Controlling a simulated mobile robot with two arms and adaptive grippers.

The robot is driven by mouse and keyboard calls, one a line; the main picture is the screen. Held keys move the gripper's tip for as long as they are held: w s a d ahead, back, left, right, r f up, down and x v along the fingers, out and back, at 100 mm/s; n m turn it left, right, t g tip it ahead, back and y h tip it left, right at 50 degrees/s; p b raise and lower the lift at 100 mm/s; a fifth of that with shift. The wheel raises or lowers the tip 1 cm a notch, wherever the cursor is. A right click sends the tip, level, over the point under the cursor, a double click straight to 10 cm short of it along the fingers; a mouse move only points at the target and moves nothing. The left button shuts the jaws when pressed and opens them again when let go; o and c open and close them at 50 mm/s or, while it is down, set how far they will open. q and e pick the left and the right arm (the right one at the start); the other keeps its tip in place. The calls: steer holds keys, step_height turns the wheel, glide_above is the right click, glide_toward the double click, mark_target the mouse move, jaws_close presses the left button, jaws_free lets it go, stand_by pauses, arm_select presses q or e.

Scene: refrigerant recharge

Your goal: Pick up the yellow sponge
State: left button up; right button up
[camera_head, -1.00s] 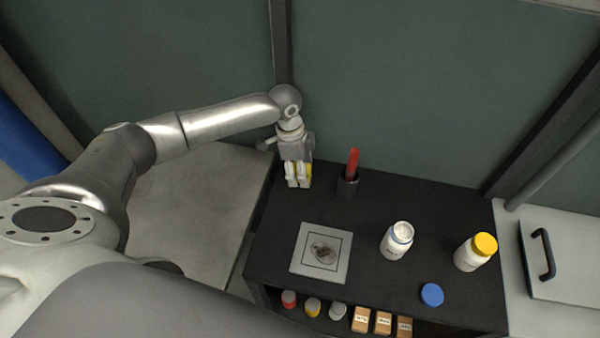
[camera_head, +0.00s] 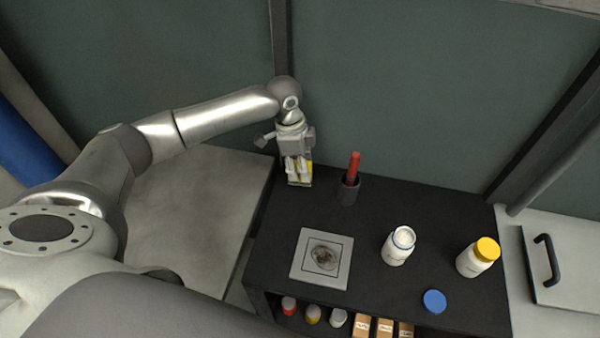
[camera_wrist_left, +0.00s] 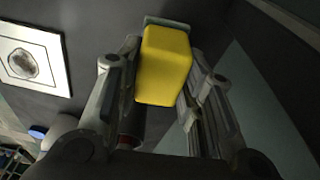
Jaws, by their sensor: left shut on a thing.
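The yellow sponge (camera_wrist_left: 164,65) shows as a yellow block between the fingers in the left wrist view, with a grey-green layer at its far edge. My left gripper (camera_head: 299,178) is shut on it at the back left corner of the black table. In the head view the fingers hide most of the sponge, and only a little yellow (camera_head: 309,168) shows beside them. I cannot tell whether the sponge touches the table. My right gripper is not in view.
A dark cup (camera_head: 348,190) with a red-handled tool stands just right of the gripper. A square plate with a dark patch (camera_head: 298,266), an open white bottle (camera_head: 397,248), a yellow-capped bottle (camera_head: 477,259) and a blue cap (camera_head: 434,301) are on the table.

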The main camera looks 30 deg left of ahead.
arm_select(q)
steer(key=s+d+r+b, duration=0.1)
steer(key=s+d+r, duration=0.8)
steer(key=s+r, duration=0.1)
steer(key=shift+d, duration=0.3)
steer(key=shift+s+r, duration=0.1)
